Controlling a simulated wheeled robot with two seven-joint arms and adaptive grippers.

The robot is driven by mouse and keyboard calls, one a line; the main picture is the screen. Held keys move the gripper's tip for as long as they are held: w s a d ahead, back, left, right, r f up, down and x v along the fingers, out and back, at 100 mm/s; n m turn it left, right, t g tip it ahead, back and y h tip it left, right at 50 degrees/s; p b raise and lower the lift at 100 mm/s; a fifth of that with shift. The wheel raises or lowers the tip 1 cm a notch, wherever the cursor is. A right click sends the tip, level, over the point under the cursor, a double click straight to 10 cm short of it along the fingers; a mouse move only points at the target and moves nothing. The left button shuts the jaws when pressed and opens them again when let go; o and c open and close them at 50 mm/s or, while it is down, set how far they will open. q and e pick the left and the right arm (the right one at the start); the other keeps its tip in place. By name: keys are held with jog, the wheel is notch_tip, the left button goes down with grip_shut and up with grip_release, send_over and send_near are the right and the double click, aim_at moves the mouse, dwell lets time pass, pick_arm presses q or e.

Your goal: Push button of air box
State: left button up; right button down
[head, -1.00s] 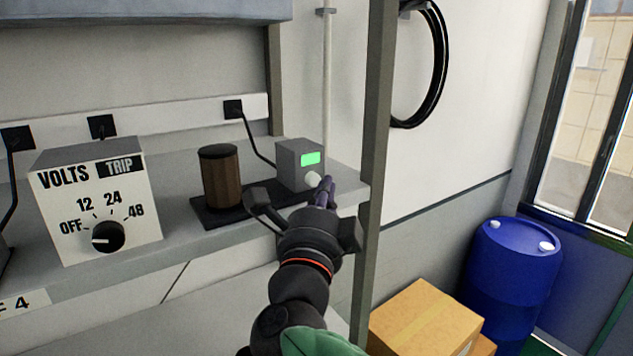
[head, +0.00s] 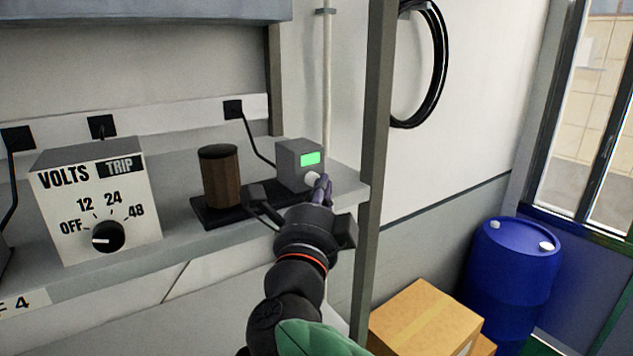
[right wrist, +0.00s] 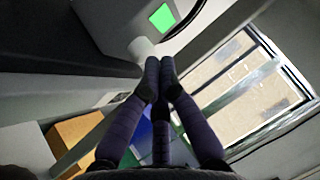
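The air box (head: 298,165) is a small grey box with a lit green screen (head: 310,158). The green screen (right wrist: 162,17) shows above. My left gripper is not in view.
A brown cylinder (head: 221,176) stands left of the air box on the shelf (head: 180,232). A volts box with a dial (head: 107,236) is further left. A grey post (head: 374,150) rises just right of my gripper. A cardboard box (head: 425,318) and blue barrel (head: 512,265) are lower right.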

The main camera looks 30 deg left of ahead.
jog(key=shift+w+a, duration=0.15)
jog(key=shift+a, duration=0.25)
dwell(0.6)
jog(key=shift+s+d+b, duration=0.35)
jog(key=shift+d+b, duration=0.1)
jog(key=shift+d, duration=0.4)
jog(key=shift+d, duration=0.1)
jog(key=d+b, duration=0.1)
jog(key=s+d+b, duration=0.1)
jog(key=d, duration=0.1)
jog(key=s+d+b, duration=0.1)
jog(key=d, duration=0.1)
jog(key=shift+s+d, duration=0.15)
jog(key=shift+d, duration=0.05)
jog(key=shift+a, duration=0.1)
dwell(0.5)
